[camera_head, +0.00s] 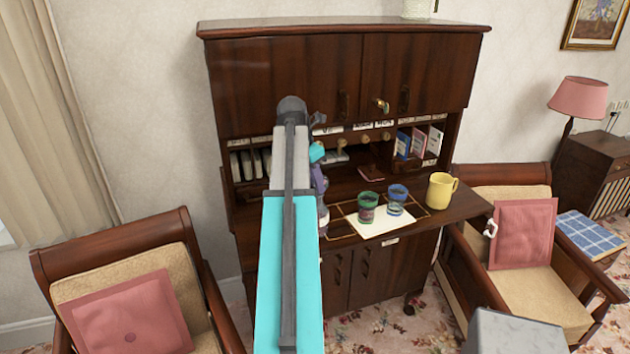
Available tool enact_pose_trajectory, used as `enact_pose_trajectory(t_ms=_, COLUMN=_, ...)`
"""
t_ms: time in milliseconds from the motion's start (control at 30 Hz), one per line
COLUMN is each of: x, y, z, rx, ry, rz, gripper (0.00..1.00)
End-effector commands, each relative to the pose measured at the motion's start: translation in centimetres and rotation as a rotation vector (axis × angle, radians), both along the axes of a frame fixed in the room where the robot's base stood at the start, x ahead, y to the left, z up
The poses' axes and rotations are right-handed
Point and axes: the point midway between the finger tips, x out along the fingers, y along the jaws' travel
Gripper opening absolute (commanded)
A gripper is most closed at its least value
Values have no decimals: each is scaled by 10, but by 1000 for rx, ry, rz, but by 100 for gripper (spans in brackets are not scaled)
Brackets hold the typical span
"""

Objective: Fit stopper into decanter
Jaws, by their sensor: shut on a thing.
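My arm reaches forward from the bottom of the picture to the writing desk and hides part of it. A dark, glassy bottle shape, likely the decanter (323,217), stands just below the gripper, partly hidden by my arm. I cannot tell whether the stopper touches the decanter's neck.
A white sheet (384,226) lies on the desk top (462,204), with a green-rimmed cup (368,208) and a blue-rimmed cup (397,200) at it. A yellow mug (440,190) stands to the right. Pigeonholes and upper cupboards rise behind. Armchairs flank the desk.

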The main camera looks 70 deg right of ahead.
Motion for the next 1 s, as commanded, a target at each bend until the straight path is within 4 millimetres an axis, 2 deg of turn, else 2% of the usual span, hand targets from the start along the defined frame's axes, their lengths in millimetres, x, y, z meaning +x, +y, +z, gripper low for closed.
enact_pose_trajectory(t_ms=533, x=0, y=0, z=-9, rx=0, ry=0, rz=0, gripper=9)
enact_pose_trajectory(t_ms=567, x=0, y=0, z=-9, rx=0, ry=0, rz=0, gripper=29)
enact_pose_trajectory(t_ms=667, x=0, y=0, z=-9, rx=0, ry=0, rz=0, gripper=46)
enact_pose_trajectory(t_ms=1000, x=0, y=0, z=-8, rx=0, ry=0, rz=0, gripper=47)
